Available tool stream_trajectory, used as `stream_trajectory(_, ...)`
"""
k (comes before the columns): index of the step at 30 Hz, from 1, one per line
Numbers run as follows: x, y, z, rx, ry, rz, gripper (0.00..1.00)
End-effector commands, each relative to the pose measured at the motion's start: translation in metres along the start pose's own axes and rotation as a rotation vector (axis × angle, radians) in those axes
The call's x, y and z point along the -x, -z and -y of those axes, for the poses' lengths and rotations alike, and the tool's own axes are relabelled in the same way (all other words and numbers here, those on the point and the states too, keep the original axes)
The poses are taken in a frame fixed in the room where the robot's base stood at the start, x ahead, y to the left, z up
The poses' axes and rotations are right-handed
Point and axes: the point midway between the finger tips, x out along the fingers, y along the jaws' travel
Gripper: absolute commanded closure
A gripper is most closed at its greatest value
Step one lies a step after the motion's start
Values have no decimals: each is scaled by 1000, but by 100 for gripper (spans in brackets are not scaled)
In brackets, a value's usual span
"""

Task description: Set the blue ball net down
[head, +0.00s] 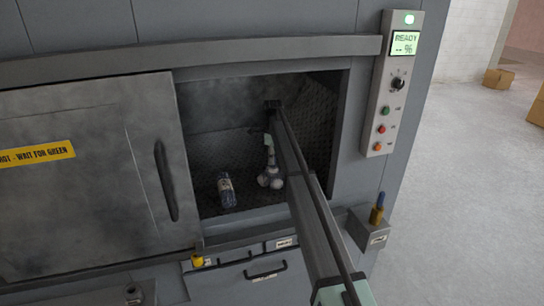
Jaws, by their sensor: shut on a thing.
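A small dark bluish bundle (227,191) with a pale label stands slightly tilted on the floor of the open washer chamber, left of my arm's pale, rounded links. It may be the blue ball net, but it is too small and dark to make out any mesh or balls. My arm hangs inside the chamber below the tip of my long dark boom. I cannot make out my gripper's fingers among or behind the links, nor anything held in them. A gap shows between the bundle and the visible links.
The grey sliding door (90,170) covers the left of the washer front. The chamber's front sill (240,222) runs below the opening. A control panel (391,85) reads READY with a green light. A small grey box (368,232) juts out at the lower right.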

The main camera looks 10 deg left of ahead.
Motion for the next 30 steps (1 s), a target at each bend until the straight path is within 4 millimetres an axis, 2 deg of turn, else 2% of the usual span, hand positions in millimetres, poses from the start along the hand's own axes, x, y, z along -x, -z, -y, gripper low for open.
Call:
stream_trajectory(12, -7, 0, 0, 0, 1, 0, 100)
stream_trajectory(13, -7, 0, 0, 0, 0, 0, 62)
stream_trajectory(15, -6, 0, 0, 0, 0, 0, 44)
stream_trajectory(24, -5, 0, 0, 1, 1, 0, 44)
stream_trajectory(30, 7, 0, 1, 1, 3, 1, 44)
